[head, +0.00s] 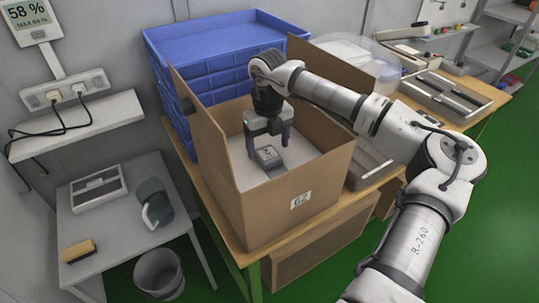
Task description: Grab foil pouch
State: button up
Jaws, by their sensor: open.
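A small grey pouch-like item (269,154) with a pale label lies on the light floor inside the open cardboard box (258,218). It looks like the foil pouch, but it is small in the view. My gripper (268,143) reaches down into the box from above. Its fingers are apart and point down, one to each side of the item or just above it. I cannot tell whether they touch it. The near box wall hides part of the box floor.
Box walls and raised flaps surround my gripper. Blue stacked crates (215,40) stand behind the box. Metal trays (447,95) lie to the right on the wooden bench (487,107).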

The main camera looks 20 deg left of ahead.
jog(key=shift+s+f, duration=0.1)
jog(key=shift+f, duration=1.25)
jog(key=c, duration=1.1)
jog(key=shift+o, duration=0.2)
jog(key=shift+r, duration=0.1)
